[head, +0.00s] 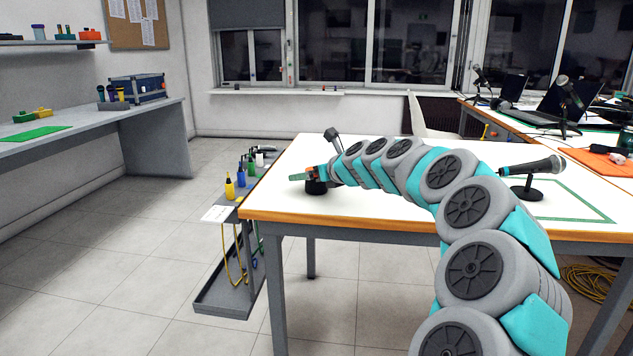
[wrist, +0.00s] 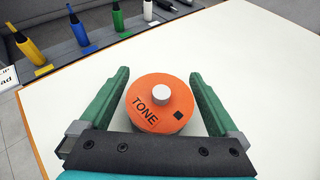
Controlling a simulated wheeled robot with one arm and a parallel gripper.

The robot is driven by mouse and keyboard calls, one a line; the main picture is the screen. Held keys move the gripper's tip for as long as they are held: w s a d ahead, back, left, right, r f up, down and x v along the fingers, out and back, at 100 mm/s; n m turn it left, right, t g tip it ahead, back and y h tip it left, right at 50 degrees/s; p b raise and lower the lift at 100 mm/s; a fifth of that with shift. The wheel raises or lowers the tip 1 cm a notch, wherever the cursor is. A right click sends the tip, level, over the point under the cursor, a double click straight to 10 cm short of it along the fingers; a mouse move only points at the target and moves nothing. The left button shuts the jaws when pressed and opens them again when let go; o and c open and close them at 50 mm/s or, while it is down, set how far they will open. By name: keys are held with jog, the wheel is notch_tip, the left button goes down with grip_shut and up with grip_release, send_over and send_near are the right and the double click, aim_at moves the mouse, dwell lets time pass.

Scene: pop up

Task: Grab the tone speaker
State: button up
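The tone speaker (wrist: 150,115) is a round orange-topped thing with the word TONE, a pale knob and a small black square. It stands on the white table, and in the head view its dark body (head: 316,187) shows near the table's far left edge, partly hidden by my gripper. My gripper (wrist: 158,85) is open, with one green finger on each side of the speaker and gaps between fingers and speaker. In the head view my gripper (head: 302,176) reaches over the table from the right.
The white table (head: 350,208) is clear around the speaker. A microphone on a stand (head: 533,168) is at its right, by a green outline. Laptops (head: 560,103) are on another table behind.

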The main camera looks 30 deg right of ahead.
jog(key=c, duration=1.4)
jog(key=shift+o, duration=0.2)
jog(key=shift+r, duration=0.1)
